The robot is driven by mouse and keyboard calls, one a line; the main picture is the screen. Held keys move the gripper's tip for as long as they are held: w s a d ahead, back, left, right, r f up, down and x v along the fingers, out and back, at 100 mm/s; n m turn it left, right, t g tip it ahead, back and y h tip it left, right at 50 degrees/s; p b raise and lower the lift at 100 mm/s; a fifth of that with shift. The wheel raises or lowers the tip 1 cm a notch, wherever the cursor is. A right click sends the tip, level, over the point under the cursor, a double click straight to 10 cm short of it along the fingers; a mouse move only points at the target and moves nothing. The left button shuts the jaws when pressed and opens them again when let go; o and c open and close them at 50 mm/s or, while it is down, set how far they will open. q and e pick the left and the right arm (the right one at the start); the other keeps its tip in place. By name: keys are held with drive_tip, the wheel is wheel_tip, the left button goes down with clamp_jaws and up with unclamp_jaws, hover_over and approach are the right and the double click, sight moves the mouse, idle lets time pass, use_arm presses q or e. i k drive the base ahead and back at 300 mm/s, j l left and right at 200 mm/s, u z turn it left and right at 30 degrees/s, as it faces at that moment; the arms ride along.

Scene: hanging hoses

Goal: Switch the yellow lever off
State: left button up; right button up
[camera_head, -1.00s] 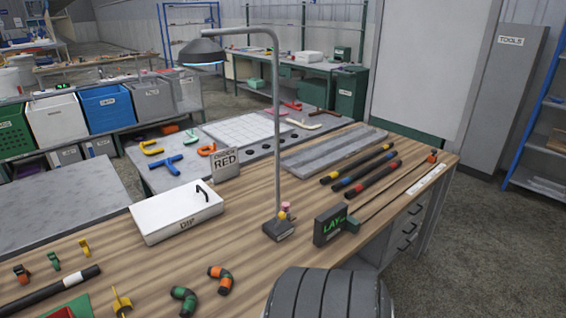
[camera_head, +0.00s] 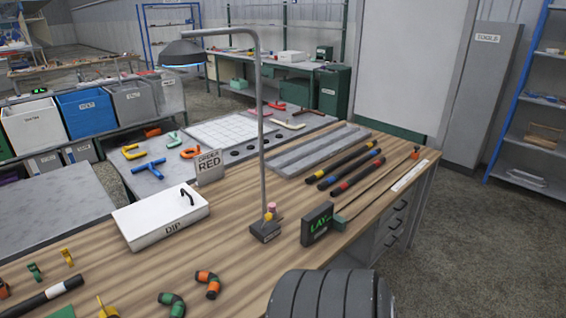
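A desk lamp (camera_head: 262,130) with a grey curved pole stands on the wooden workbench, its dark shade (camera_head: 184,53) lit blue-white underneath. On its small dark base (camera_head: 265,231) is a small yellow part (camera_head: 267,217) beside a pink knob (camera_head: 272,207). The yellow part is too small for me to tell its position. Another yellow piece (camera_head: 106,309) stands at the bench's lower left, cut by the frame edge. Neither of my grippers is in view.
Black rods with coloured bands (camera_head: 343,166) lie behind. Orange-and-green elbows (camera_head: 207,284) lie in front. Open floor (camera_head: 480,240) is at right.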

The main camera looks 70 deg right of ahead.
sight(268, 217)
drive_tip(key=z, duration=0.4)
drive_tip(key=i+j+z, duration=0.1)
drive_tip(key=z, duration=0.75)
drive_tip(key=j+z, duration=0.15)
drive_tip(key=z, duration=0.25)
drive_tip(key=i+j+z, duration=0.1)
drive_tip(key=z, duration=0.75)
